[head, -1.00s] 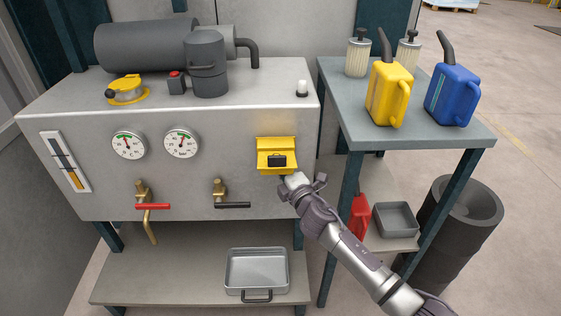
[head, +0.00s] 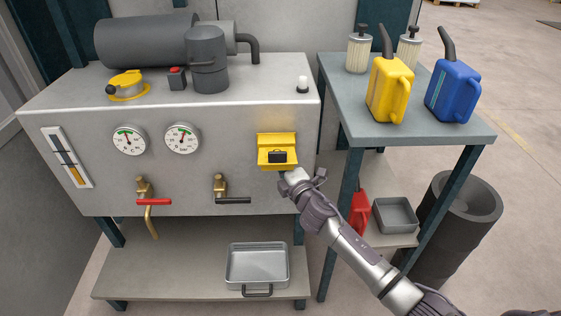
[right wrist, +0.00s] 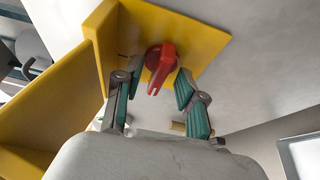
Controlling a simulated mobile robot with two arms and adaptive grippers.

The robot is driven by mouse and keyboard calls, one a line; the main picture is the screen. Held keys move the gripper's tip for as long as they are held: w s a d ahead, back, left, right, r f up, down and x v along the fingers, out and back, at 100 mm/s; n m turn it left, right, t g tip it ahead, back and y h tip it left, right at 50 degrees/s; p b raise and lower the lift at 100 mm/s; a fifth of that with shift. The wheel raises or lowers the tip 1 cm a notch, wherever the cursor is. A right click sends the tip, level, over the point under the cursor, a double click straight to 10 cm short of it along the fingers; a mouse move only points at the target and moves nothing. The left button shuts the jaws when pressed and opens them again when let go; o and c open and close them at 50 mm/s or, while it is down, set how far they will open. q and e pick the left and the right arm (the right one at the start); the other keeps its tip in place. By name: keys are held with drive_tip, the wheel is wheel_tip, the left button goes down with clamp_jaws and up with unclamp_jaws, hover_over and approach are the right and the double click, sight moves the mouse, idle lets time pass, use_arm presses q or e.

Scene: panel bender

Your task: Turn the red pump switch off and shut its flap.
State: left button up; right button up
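The yellow switch box (head: 277,138) is on the right of the machine's front panel. Its yellow flap (head: 264,158), with a black mark, stands out from the panel and hides the switch in the head view. In the right wrist view, the red pump switch (right wrist: 161,64) sits on the yellow plate (right wrist: 200,38), with the raised flap (right wrist: 55,95) to its left. My right gripper (right wrist: 160,76) is open, with a finger on each side of the red switch; I cannot tell whether either touches it. In the head view it is just below the flap (head: 288,179), fingertips hidden. My left gripper is not in view.
A brass valve with a black lever (head: 234,200) and one with a red lever (head: 153,201) are left of the box. A side table (head: 345,108) with yellow and blue cans stands right. A metal tray (head: 257,265) lies on the lower shelf. Space before the panel is open.

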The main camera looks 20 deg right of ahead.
drive_tip(key=s+d, duration=0.1)
drive_tip(key=s, duration=1.1)
drive_tip(key=shift+d, duration=0.2)
